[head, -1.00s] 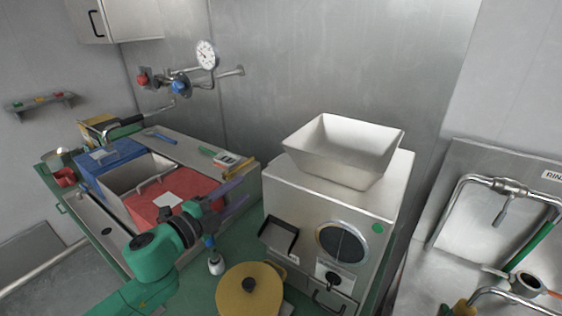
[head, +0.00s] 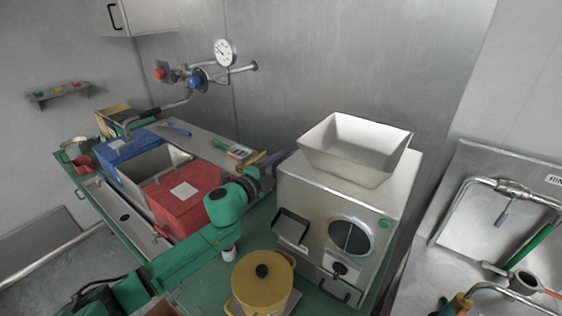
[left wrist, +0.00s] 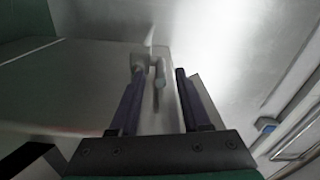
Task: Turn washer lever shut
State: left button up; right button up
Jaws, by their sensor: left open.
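A metal lever (head: 504,211) hangs from the pipe above the steel sink at the right in the head view. I cannot tell whether it is the washer lever, or whether it is open or shut. My left gripper (head: 276,164) is beside the left side of the grinder, far left of that lever, with its purple fingers partly hidden. In the left wrist view my left gripper (left wrist: 154,100) is open. A small blurred metal fitting (left wrist: 159,73) shows between its fingers, apparently beyond them. My right gripper is not in view.
The grinder (head: 313,208) with a white hopper (head: 350,160) stands right of my left gripper. A yellow pot (head: 262,285) is in front. Red (head: 190,210) and blue (head: 124,150) boxes stand left. A gauge (head: 225,52) and valves are on the back wall.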

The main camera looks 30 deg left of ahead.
pick_arm(q)
grip_shut()
jog(key=shift+f, duration=0.1)
dwell(1.2)
